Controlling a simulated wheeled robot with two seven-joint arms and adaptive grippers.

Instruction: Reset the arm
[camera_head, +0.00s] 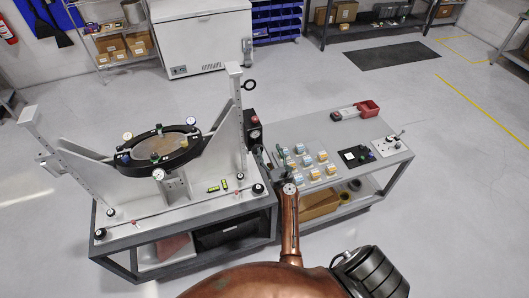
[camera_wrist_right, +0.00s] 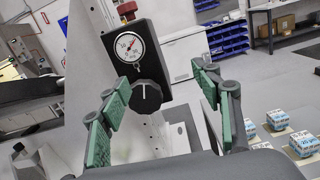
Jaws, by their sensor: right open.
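A black box with a round dial gauge (camera_wrist_right: 130,46) and a dark knob (camera_wrist_right: 147,96) shows beyond and between the fingers; I cannot see contact. The box (camera_head: 254,132) also shows on the fixture's right post in the head view. The round black-rimmed mirror (camera_head: 160,148) sits in its grey stand. My left gripper is not in view.
A white chest (camera_head: 205,42) and shelves stand behind. The floor behind the table is clear.

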